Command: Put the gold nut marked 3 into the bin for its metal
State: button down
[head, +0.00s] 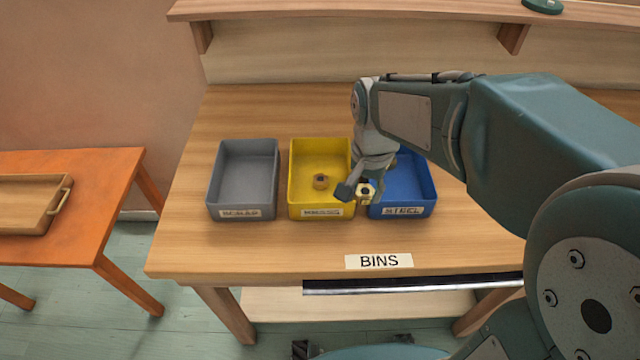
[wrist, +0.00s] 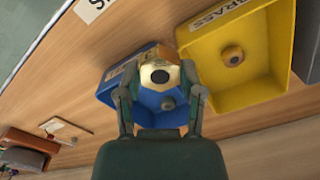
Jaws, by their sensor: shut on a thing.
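My gripper (head: 360,191) is shut on a gold hexagonal nut (head: 366,194) and holds it in the air near the front of the bins, by the gap between the yellow and blue ones. In the wrist view the nut (wrist: 160,73) sits between the two fingers, with the blue bin behind it. A mark on its edge is too small to read surely. The yellow bin (head: 293,187), labelled BRASS, holds one brass-coloured nut (head: 321,181). The blue bin (head: 428,185), labelled STEEL, is partly hidden by my gripper; a greyish nut (wrist: 168,103) shows inside it in the wrist view.
A grey bin (head: 246,175) stands left of the yellow one and looks empty. A BINS label (head: 379,261) is at the table's front edge. An orange table (head: 100,215) with a wooden tray (head: 30,205) stands at the left. A shelf (head: 400,12) runs along the back.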

jog(key=w+a+f, duration=0.3)
jog(key=w+a, duration=0.1)
send_over(321, 198)
jog(key=s, duration=0.2)
jog(key=f, duration=0.4)
jog(key=shift+s+d+f, duration=0.15)
jog(key=shift+s+f, duration=0.05)
jog(key=shift+f, duration=0.05)
jog(key=shift+w+a+f, duration=0.25)
jog(key=shift+f, duration=1.7)
jog(key=shift+f, duration=0.1)
jog(key=shift+c, duration=1.1)
grip_release()
